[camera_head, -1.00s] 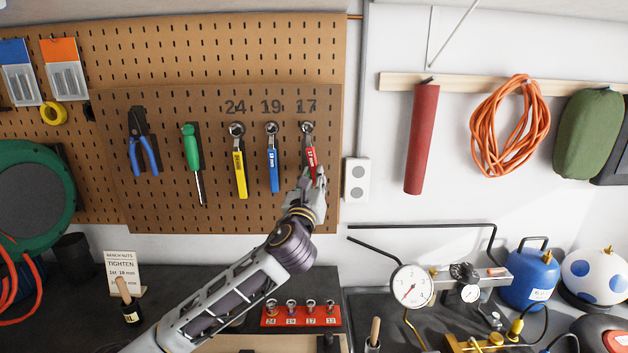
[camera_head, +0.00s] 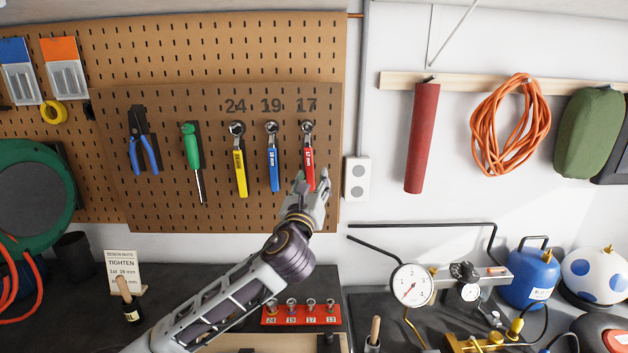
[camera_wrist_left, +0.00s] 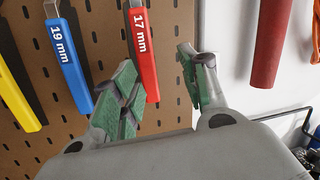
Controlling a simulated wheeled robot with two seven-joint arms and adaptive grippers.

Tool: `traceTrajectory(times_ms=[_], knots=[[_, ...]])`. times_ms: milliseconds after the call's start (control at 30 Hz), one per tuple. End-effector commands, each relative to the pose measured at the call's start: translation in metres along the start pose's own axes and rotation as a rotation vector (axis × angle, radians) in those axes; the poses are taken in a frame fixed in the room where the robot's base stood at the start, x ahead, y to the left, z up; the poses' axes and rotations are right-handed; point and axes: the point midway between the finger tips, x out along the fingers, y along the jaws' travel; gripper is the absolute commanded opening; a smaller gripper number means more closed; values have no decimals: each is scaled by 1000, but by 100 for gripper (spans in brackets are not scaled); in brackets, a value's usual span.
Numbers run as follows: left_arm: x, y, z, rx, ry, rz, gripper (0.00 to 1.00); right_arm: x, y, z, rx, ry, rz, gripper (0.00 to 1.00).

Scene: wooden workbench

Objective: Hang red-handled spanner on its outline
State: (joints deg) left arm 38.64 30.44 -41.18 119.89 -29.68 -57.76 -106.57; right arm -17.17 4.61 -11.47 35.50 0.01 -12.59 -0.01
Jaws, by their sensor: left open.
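The red-handled spanner (camera_head: 309,160) hangs upright on the pegboard (camera_head: 150,212) under the number 17. Its ring end is up at the peg and its handle points down. In the left wrist view the red handle (camera_wrist_left: 142,50) reads 17 mm. My left gripper (camera_head: 312,186) is just below and in front of the handle's lower end. Its green-padded fingers (camera_wrist_left: 160,95) are spread apart, with the handle's end seen near the left finger and nothing clamped. My right gripper is not in view.
The blue spanner (camera_head: 273,165) hangs close on the left under 19, with the yellow spanner (camera_head: 239,170) under 24. A grey outlet box (camera_head: 356,180) is to the right. A red rack (camera_head: 301,315) stands on the bench below.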

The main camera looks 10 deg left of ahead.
Motion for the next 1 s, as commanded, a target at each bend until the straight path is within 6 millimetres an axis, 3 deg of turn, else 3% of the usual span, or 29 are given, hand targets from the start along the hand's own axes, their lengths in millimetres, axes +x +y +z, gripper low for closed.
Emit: traceTrajectory(times_ms=[700, 1000], knots=[[-86, 0, 0, 0, 0, -2, 44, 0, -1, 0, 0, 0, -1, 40], [-100, 0, 0, 0, -1, -1, 44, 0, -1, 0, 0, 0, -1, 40]])
